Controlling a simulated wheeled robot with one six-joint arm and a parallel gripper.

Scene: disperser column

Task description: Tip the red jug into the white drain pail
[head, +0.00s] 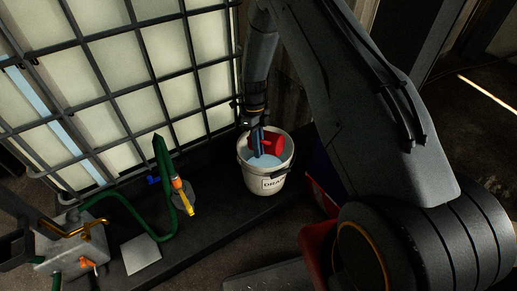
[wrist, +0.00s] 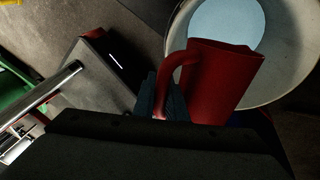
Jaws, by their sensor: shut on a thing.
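The red jug (head: 271,144) is held by my gripper (head: 259,141) over the mouth of the white drain pail (head: 263,183). In the head view the jug looks tipped onto its side. In the wrist view the red jug (wrist: 218,82) shows with its handle between the dark fingers of my gripper (wrist: 162,98). No stream of liquid shows.
A large caged tank (head: 130,70) stands behind and left of the pail. A green hose (head: 130,208) with an orange and yellow nozzle (head: 183,193) lies on the dark ledge to the left. Red and blue containers (head: 318,235) stand right of the pail, partly hidden by my arm.

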